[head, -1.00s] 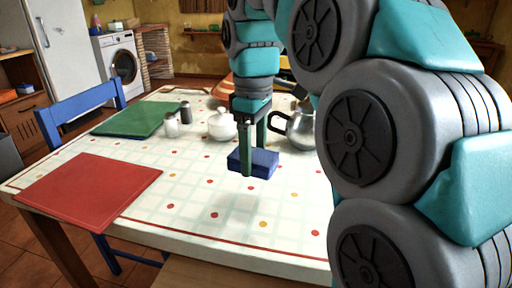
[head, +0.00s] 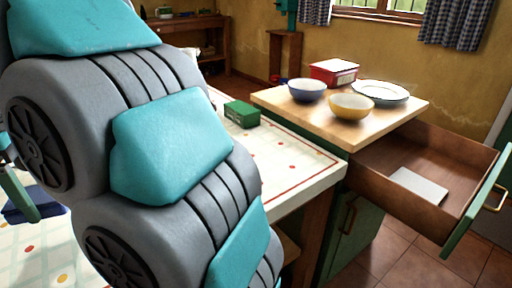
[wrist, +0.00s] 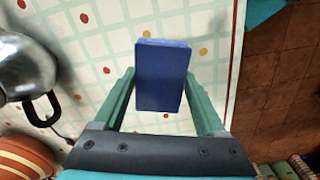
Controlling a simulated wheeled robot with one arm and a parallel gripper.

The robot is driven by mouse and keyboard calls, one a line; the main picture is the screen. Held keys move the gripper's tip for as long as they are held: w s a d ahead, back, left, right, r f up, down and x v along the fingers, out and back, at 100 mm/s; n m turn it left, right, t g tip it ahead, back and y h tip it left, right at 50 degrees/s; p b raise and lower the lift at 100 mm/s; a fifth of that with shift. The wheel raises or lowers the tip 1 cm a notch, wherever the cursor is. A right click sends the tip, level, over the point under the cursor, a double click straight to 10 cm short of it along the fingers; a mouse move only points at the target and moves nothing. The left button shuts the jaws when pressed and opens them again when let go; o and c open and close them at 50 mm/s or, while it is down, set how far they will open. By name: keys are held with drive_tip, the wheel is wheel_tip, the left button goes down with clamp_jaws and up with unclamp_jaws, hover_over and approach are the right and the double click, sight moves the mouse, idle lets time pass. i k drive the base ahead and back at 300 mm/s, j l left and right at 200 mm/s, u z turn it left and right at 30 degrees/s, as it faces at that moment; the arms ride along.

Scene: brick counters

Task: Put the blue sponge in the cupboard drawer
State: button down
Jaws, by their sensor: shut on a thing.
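The blue sponge (wrist: 162,75) is held between the two green fingers of my gripper (wrist: 160,82) in the wrist view, above the checked, dotted table. In the head view, part of the sponge (head: 38,203) and a finger of my gripper (head: 20,198) show at the left edge, partly hidden behind my arm. The cupboard drawer (head: 398,208) is pulled open at the right of the head view. A flat pale item (head: 418,187) lies inside it, and most of its floor is bare. The sponge is well to the left of the drawer.
The wooden counter (head: 310,108) above the drawer holds a blue bowl (head: 307,91), a yellow bowl (head: 351,107), a plate (head: 380,92) and a red box (head: 334,72). A green box (head: 242,113) stands on the table (head: 290,160). A metal kettle (wrist: 25,70) is left of my gripper.

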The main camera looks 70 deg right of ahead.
sight(435, 172)
drive_tip(key=k+l+z, duration=0.75)
drive_tip(key=z, duration=0.15)
drive_tip(key=k+l, duration=0.2)
drive_tip(key=l, duration=0.2)
drive_tip(key=k+l, duration=0.15)
drive_tip(key=l, duration=0.2)
drive_tip(key=k+l+z, duration=0.1)
drive_tip(key=l, duration=0.3)
drive_tip(key=k+l, duration=0.45)
drive_tip(key=l, duration=0.35)
